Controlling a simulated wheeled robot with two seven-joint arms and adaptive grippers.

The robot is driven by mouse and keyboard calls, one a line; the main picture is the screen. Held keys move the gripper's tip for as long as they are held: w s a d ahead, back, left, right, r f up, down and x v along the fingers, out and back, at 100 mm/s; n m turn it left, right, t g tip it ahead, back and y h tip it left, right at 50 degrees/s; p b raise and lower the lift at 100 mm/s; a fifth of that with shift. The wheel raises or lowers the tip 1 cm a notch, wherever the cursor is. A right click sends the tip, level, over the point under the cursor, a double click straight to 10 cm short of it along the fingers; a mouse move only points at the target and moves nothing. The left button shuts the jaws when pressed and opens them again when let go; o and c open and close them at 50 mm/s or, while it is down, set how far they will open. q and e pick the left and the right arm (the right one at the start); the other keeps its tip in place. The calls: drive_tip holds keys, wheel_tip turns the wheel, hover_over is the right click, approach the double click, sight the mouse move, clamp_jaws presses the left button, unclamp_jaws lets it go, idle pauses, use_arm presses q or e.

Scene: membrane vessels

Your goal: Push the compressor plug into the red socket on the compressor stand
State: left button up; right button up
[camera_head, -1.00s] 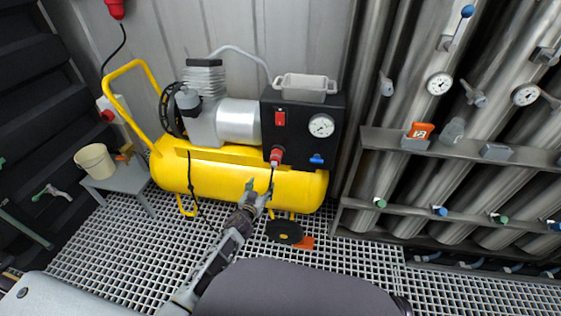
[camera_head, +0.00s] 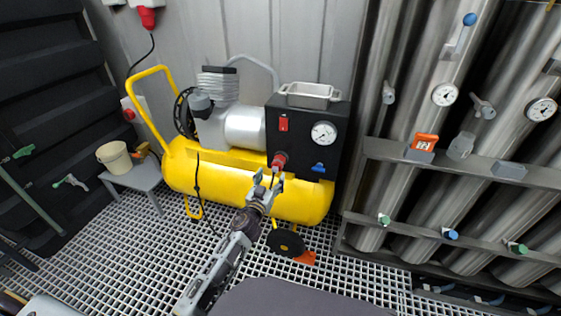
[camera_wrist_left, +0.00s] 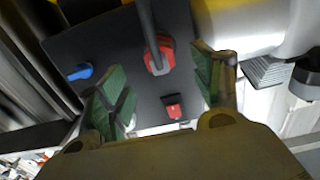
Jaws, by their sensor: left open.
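A red connector (camera_head: 279,160) with a dark cable sits at the lower left of the black panel (camera_head: 300,150) on the yellow compressor. It also shows in the left wrist view as a red collar (camera_wrist_left: 158,58) with a thick grey cable running toward the camera. I cannot tell plug from socket there, or how deep the plug sits. My left gripper (camera_head: 268,178) is open just below the connector. In the left wrist view its green-padded fingers (camera_wrist_left: 156,70) stand apart on either side of the connector, not visibly touching it. My right gripper is not in view.
A red switch (camera_head: 283,123), a gauge (camera_head: 324,133) and a blue valve (camera_head: 318,167) are on the panel. The yellow tank (camera_head: 215,177) lies below. Steel vessels (camera_head: 400,110) stand at right. A small table (camera_head: 140,177) with a bucket (camera_head: 114,157) is at left.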

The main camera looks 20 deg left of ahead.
sight(274, 172)
use_arm(q)
drive_tip(key=shift+w, duration=0.1)
drive_tip(key=shift+w, duration=1.95)
drive_tip(key=shift+w+d+b, duration=0.1)
drive_tip(key=shift+w+b, duration=0.35)
drive_tip(key=shift+w, duration=0.65)
drive_tip(key=shift+w+b, duration=0.3)
drive_tip(key=shift+w, duration=1.05)
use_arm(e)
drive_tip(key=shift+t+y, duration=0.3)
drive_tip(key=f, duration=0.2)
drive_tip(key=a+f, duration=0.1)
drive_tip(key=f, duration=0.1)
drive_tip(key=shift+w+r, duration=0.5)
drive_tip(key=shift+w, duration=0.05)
